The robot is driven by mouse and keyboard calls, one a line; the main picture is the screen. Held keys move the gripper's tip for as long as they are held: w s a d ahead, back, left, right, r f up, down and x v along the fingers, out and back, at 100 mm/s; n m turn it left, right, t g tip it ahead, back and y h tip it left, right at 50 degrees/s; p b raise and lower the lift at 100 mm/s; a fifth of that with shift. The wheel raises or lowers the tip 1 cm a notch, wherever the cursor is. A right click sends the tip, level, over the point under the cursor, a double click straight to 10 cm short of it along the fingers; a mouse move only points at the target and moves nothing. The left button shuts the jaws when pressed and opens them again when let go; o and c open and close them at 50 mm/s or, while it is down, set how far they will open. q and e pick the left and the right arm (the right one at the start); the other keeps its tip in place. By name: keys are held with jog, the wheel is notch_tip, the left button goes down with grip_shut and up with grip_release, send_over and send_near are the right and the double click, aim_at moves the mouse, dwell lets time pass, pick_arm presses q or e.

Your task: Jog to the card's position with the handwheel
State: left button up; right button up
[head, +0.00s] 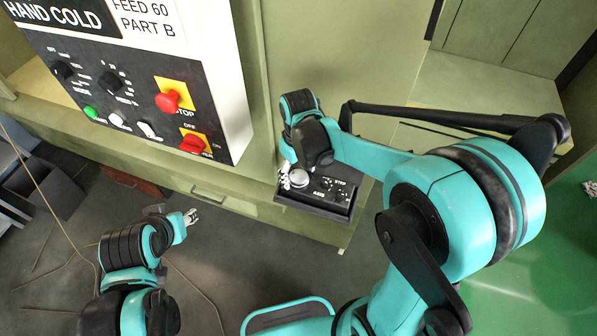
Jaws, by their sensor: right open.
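The handwheel box (316,205) is a small black unit with white-lettered knobs, on a ledge at the front of the machine. A silver round part, which looks like the handwheel (299,178), sits at its left end. My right gripper (287,174) is open at this round part, its fingers partly hidden by my arm; I cannot tell whether they touch it. The white card (148,24) at the top reads "FEED 60 PART B", cut off by the frame edge. My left gripper (191,217) is low over the floor, away from the box, too small to read.
The control panel (215,113) carries a red stop button (168,101), a red rotary switch (193,144), a green button (90,112) and several knobs. A grey bin (52,187) stands at the left. Cables lie on the floor. A green surface (555,270) is at right.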

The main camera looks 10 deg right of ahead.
aim_at(299, 176)
notch_tip(299, 176, up, 12)
dwell(0.6)
dwell(0.4)
